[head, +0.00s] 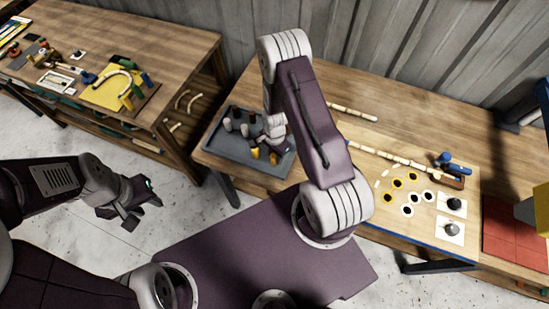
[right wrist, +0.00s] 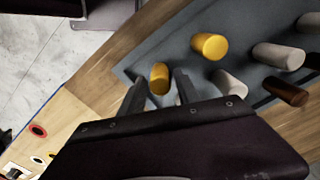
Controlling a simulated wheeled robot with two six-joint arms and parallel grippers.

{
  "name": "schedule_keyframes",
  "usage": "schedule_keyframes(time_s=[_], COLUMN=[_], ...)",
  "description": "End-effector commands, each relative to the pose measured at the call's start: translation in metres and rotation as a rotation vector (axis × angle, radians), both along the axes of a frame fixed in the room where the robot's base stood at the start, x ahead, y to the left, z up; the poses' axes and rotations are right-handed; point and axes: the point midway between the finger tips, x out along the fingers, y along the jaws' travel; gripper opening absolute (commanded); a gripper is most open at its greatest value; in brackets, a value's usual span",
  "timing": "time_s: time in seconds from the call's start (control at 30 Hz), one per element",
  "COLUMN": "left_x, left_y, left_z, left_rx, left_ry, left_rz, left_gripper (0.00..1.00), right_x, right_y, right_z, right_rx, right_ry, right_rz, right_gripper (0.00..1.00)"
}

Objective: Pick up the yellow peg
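Two yellow pegs stand in a grey tray (head: 222,152) on the middle table. In the right wrist view, one yellow peg (right wrist: 159,78) is between the tips of my right gripper (right wrist: 160,88), with a small gap to each finger. The other yellow peg (right wrist: 209,46) is further to the right, outside the fingers. My right gripper is open and low over the tray; in the head view my own arm hides part of it. My left gripper (head: 138,205) is open and empty over the floor, away from the tables.
White and dark brown pegs (right wrist: 286,93) share the tray, close to the yellow ones. To the right are a long rattan pole (head: 400,160), a board with ringed holes (head: 408,210) and a red mat (head: 515,232). Another worktable (head: 140,50) stands at left.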

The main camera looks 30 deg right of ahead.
Motion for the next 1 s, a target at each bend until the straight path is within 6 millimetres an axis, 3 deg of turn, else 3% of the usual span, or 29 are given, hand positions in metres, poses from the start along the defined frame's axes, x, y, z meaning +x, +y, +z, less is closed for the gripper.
schedule_keyframes(time_s=[0.03,0.1,0.13,0.47,0.77,1.0], left_x=[0.0,0.0,0.0,0.0,0.0,0.0], left_y=[0.0,0.0,0.0,0.0,0.0,0.0], left_z=[0.0,0.0,0.0,-0.001,-0.016,-0.03], left_rx=[0.0,0.0,0.0,0.0,0.0,0.0], left_ry=[0.0,0.0,0.0,0.0,0.0,0.0], left_rz=[0.0,0.0,0.0,0.0,0.0,0.0], left_gripper=[0.36,0.36,0.36,0.36,0.36,0.36], right_x=[0.0,0.0,0.0,0.001,0.001,-0.025], right_y=[0.0,0.0,0.0,0.0,0.0,-0.052], right_z=[0.0,0.0,0.0,0.003,0.04,0.072], right_rx=[0.0,0.0,0.0,-0.001,0.0,-0.002], right_ry=[0.0,0.0,0.0,-0.001,-0.005,-0.005], right_rz=[0.0,0.0,0.0,0.0,0.0,-0.008], right_gripper=[0.21,0.02,0.0,0.0,0.0,0.0])
